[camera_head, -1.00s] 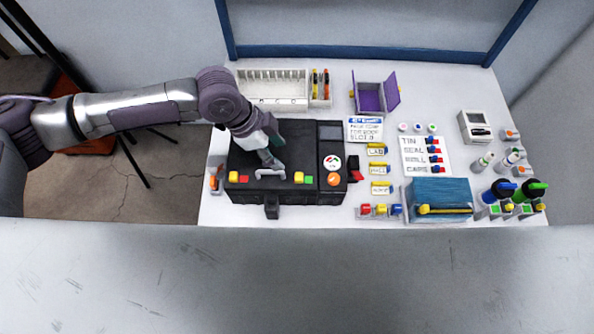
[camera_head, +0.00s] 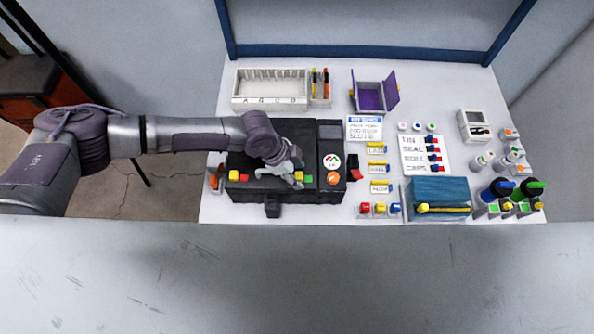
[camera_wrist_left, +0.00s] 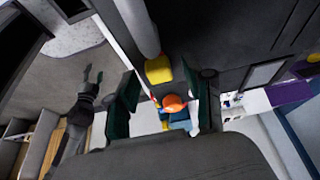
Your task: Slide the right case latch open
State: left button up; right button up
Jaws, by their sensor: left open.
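The black case (camera_head: 240,161) stands at the left of the table. Yellow and red blocks (camera_head: 239,176) sit at its front left. My left gripper is open and low over the case's front right. In the left wrist view, the yellow block (camera_wrist_left: 158,69) shows between the lines of the open fingers (camera_wrist_left: 160,95), beside the grey handle bar (camera_wrist_left: 140,28). I cannot tell whether a finger touches it.
An orange button (camera_head: 333,178) is just right of the latch; it also shows in the left wrist view (camera_wrist_left: 173,103). A white slotted rack (camera_head: 270,101) stands behind the case. Small labelled holders (camera_head: 380,187) and a blue box (camera_head: 440,188) are to the right.

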pick_arm(q)
jog(key=shift+f, duration=0.1)
grip_shut()
dwell(0.3)
jog(key=shift+d, duration=1.4)
grip_release()
jog(key=v, duration=1.2)
